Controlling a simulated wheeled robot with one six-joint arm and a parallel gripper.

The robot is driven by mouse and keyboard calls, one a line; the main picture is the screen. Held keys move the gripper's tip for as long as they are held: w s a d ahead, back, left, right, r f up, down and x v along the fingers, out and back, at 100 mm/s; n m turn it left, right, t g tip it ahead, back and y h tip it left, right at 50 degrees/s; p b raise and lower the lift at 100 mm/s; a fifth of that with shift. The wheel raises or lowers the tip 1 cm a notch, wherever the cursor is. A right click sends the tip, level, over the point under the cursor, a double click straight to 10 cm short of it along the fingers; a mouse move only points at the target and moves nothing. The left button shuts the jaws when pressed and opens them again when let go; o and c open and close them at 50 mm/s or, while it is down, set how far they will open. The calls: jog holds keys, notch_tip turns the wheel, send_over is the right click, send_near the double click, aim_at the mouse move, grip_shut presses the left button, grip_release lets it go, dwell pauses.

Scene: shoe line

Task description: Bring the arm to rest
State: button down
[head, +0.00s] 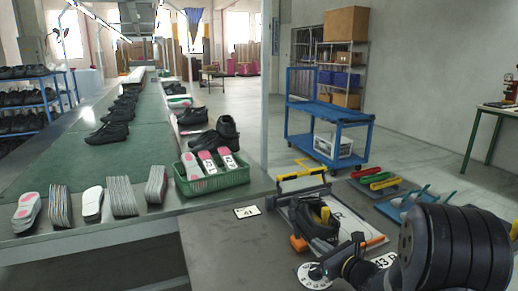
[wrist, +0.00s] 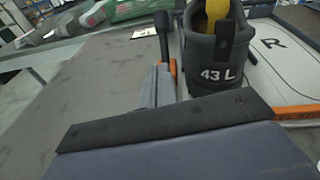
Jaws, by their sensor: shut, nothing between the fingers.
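My gripper shows in the wrist view (wrist: 156,84) as narrow grey fingers close together, with nothing between them. Its broad dark body fills the bottom of that view. In the head view my arm reaches in from the lower right, and the fingertips are hard to make out. A dark shoe (head: 318,221) with a yellow inside stands on the framed board at the front of the table. In the wrist view the shoe (wrist: 218,52) shows its heel marked "43 L", just beyond and right of my fingers, apparently apart from them.
The framed board (wrist: 285,60) bears an "R". A card marked 41 (head: 247,211) lies left of it. A green basket (head: 215,179) with insoles stands on the line (head: 60,165). Coloured tools (head: 378,180) lie behind my arm. A blue cart (head: 328,115) stands beyond. The table's left part is bare.

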jog(key=shift+s+d+f+b, duration=0.1)
jog(key=shift+s+f+b, duration=0.1)
jog(key=shift+b, duration=0.15)
dwell(0.3)
